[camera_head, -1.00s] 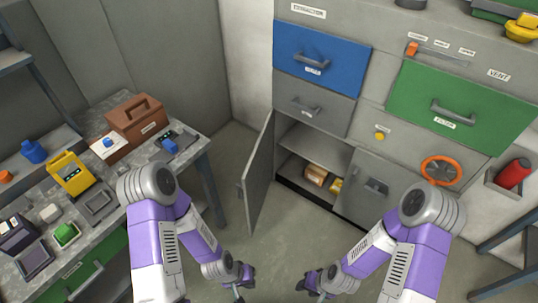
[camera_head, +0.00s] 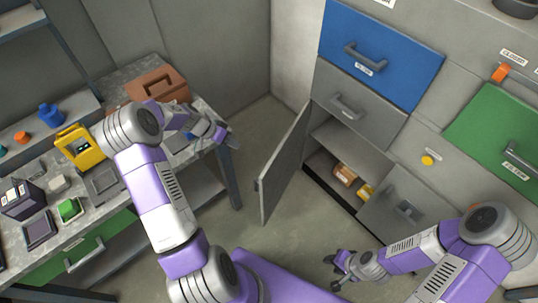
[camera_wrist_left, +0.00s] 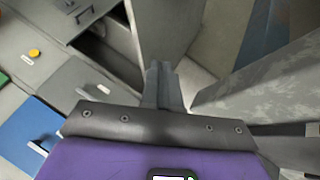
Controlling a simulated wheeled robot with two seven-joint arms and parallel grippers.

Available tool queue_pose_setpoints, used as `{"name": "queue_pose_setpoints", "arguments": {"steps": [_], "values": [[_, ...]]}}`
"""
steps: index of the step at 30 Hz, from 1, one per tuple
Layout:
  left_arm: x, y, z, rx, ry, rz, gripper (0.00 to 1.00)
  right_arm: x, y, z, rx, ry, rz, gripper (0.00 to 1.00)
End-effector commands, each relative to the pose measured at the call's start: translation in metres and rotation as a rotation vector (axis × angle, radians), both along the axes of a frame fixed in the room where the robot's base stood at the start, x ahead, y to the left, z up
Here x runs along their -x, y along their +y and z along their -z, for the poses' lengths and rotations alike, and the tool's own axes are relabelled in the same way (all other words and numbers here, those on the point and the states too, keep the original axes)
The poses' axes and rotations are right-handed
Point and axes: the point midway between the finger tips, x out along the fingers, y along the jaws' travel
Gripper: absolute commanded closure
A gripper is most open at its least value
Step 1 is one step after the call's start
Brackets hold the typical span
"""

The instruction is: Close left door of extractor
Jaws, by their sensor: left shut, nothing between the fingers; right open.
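The extractor's left door (camera_head: 285,165) is a grey panel standing swung open, away from the cabinet. Its edge handle (camera_head: 257,185) faces the left. The right door (camera_head: 405,205) is shut. My left gripper (camera_head: 229,136) is shut and empty, by the workbench's right end, to the left of the door and apart from it. In the left wrist view its fingers (camera_wrist_left: 163,84) point toward the lower part of a grey panel (camera_wrist_left: 165,30), which looks like the door; contact cannot be told. My right gripper (camera_head: 337,272) is open and empty, low in front of the cabinet.
The cabinet opening holds brown and yellow boxes (camera_head: 345,175). A blue drawer (camera_head: 375,60) and grey drawer (camera_head: 350,105) above are shut. The workbench (camera_head: 125,75) at left carries a brown toolbox (camera_head: 157,84) and yellow device (camera_head: 75,147). Floor between bench and door is clear.

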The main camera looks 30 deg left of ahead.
Motion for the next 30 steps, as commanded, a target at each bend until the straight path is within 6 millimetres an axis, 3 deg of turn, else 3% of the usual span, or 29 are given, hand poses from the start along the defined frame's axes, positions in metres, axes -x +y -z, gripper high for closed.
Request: {"name": "queue_pose_setpoints", "arguments": {"steps": [5, 24, 30], "values": [[-0.008, -0.012, 0.019, 0.004, -0.002, 0.006, 1.00, 0.001, 0.000, 0.005, 0.000, 0.001, 0.001, 0.58], [-0.058, -0.079, 0.131, 0.003, 0.000, 0.006, 1.00, 0.000, 0.000, 0.029, 0.000, 0.000, 0.000, 0.58], [-0.068, -0.091, 0.151, 0.001, 0.000, 0.004, 1.00, 0.000, 0.000, 0.034, 0.000, 0.000, 0.000, 0.58]]}}
